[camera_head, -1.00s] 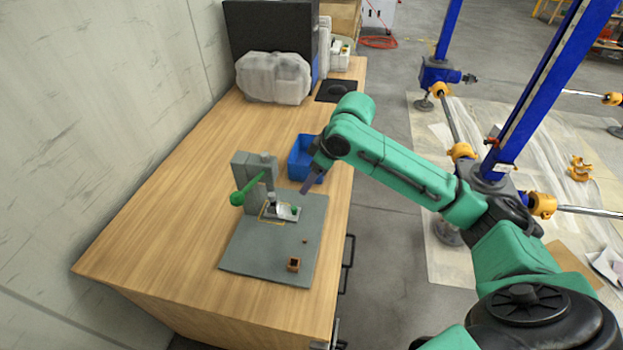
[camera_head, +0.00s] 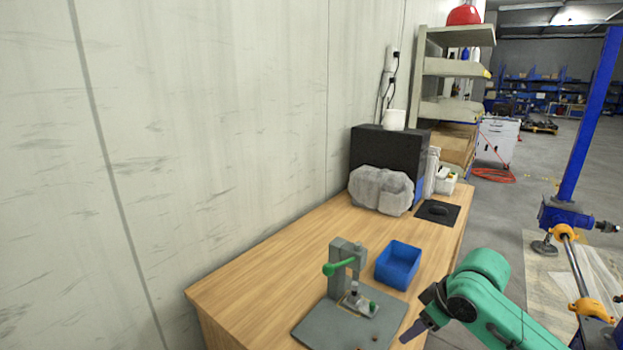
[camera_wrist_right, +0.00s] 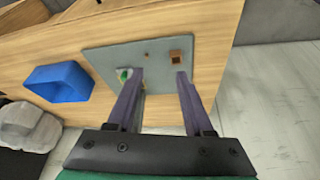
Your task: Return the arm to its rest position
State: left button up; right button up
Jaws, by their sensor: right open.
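My right arm is green with a dark wrist and comes in from the lower right of the head view. Its right gripper (camera_head: 408,337) hangs near the right edge of the wooden table, beside the grey mat. In the right wrist view the two purple fingers of the right gripper (camera_wrist_right: 158,75) stand apart with nothing between them. They point over the grey mat (camera_wrist_right: 155,55), above its surface. My left gripper is not in view.
A grey press with a green lever (camera_head: 340,267) stands on the mat (camera_head: 318,327). A blue bin (camera_head: 398,265) is behind it. A small brown block (camera_wrist_right: 175,56) lies on the mat. A blue post (camera_head: 590,120) stands at the right.

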jog(key=s+a+f, duration=0.4)
jog(key=a+f, duration=0.2)
jog(key=f, duration=0.2)
jog(key=s+d+f+m+h, duration=0.1)
jog(key=s+d+f+m, duration=0.25)
jog(key=s, duration=0.45)
jog(key=s+d+f+m+h, duration=0.2)
jog(key=s+d+f, duration=0.15)
jog(key=s, duration=0.45)
notch_tip(320, 180, down, 21)
jog(key=s+g, duration=0.1)
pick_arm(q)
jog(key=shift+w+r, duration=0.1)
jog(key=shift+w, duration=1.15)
pick_arm(e)
jog(key=s+d+f+g, duration=0.1)
jog(key=s+d+f, duration=0.2)
jog(key=s+f, duration=1.2)
jog(key=s, duration=0.2)
jog(key=shift+s+d+f+g, duration=0.15)
jog(key=shift+s+f+g, duration=0.15)
jog(key=shift+s+f, duration=0.1)
